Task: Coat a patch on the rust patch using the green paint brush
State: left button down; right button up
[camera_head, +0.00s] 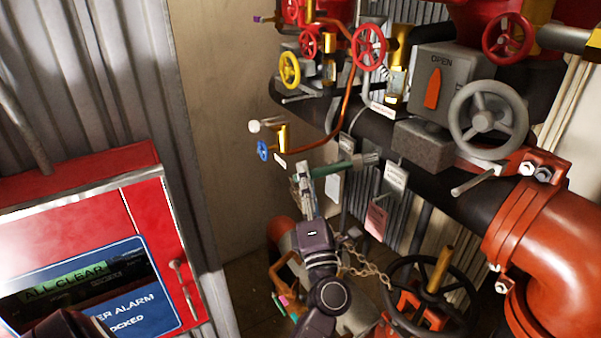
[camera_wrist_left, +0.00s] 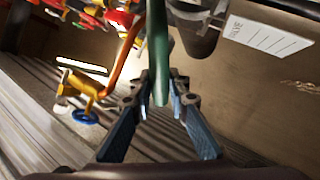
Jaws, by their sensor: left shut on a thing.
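My left gripper (camera_head: 308,178) is shut on the green handle of the paint brush (camera_head: 338,168). The brush lies roughly level, and its grey head end points right, towards the dark pipe and hanging tags. In the left wrist view the green handle (camera_wrist_left: 159,50) runs up from between the fingers (camera_wrist_left: 161,90), and its far end is out of frame. I cannot make out the rust patch for certain. A small rough brown mark (camera_wrist_left: 302,87) shows on the tan surface at the right of the left wrist view. My right gripper is not in view.
A dark pipe (camera_head: 345,110) with valves crosses behind the brush. Paper tags (camera_head: 377,218) hang beside it. A black handwheel (camera_head: 433,292) and orange pipe (camera_head: 560,245) stand at lower right. A red alarm cabinet (camera_head: 150,215) is at left. Tan wall (camera_head: 230,130) lies between.

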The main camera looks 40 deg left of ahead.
pick_arm(q)
jog(key=shift+s+d, duration=0.2)
jog(key=shift+d, duration=0.35)
jog(key=a, duration=0.1)
jog(key=w+a, duration=0.1)
jog(key=a, duration=0.2)
jog(key=shift+w, duration=0.35)
jog(key=s+a+p, duration=0.1)
jog(key=s+a, duration=0.1)
jog(key=s, duration=0.3)
jog(key=shift+s, duration=0.35)
jog(key=shift+a, duration=0.15)
